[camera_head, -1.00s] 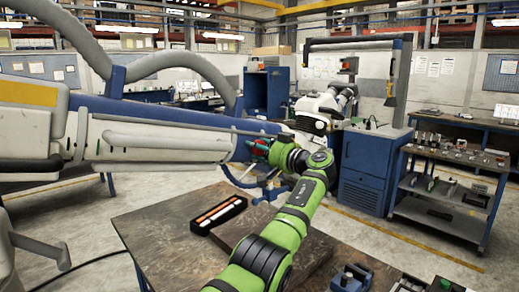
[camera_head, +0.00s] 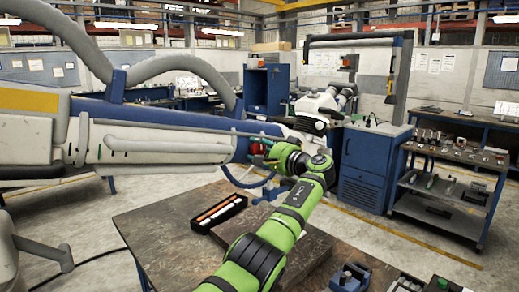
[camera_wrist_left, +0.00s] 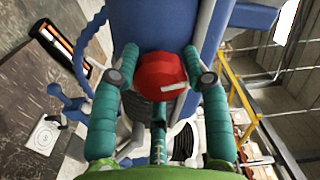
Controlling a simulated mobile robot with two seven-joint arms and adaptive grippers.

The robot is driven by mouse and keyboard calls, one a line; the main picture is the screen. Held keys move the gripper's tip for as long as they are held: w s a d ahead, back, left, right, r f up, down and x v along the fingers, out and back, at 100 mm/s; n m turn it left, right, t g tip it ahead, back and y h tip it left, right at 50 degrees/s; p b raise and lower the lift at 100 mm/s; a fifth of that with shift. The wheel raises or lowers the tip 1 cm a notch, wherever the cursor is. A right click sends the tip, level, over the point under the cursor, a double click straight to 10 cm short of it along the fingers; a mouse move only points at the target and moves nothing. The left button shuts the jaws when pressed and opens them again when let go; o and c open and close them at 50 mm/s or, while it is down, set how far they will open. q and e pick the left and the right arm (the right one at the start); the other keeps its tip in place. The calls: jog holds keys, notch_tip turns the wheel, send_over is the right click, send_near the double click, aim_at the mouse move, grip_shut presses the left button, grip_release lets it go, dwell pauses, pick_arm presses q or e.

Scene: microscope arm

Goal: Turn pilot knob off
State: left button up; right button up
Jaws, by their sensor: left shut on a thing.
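The red round pilot knob (camera_wrist_left: 160,77) sits on the blue and white microscope arm (camera_wrist_left: 150,30). In the wrist view its white mark points to the right, tilted slightly. The teal fingers of my left gripper (camera_wrist_left: 160,80) are shut on the knob, one on each side. In the head view my left gripper (camera_head: 264,152) is at the end of the large blue and white arm, and only a little red of the knob (camera_head: 256,148) shows past the fingers. The white microscope head (camera_head: 318,105) hangs just beyond it. My right gripper is not in view.
A brown worktable (camera_head: 160,240) lies below, with a black tray (camera_head: 219,213) of light rods. A blue cabinet (camera_head: 366,170) and a cart with tools (camera_head: 450,185) stand to the right. Grey hoses (camera_head: 190,65) curve above the microscope arm.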

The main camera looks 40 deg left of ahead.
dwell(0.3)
pick_arm(q)
jog(key=o, duration=1.1)
jog(key=shift+a, duration=0.1)
jog(key=shift+o, duration=0.2)
jog(key=s+d, duration=0.1)
jog(key=d, duration=1.1)
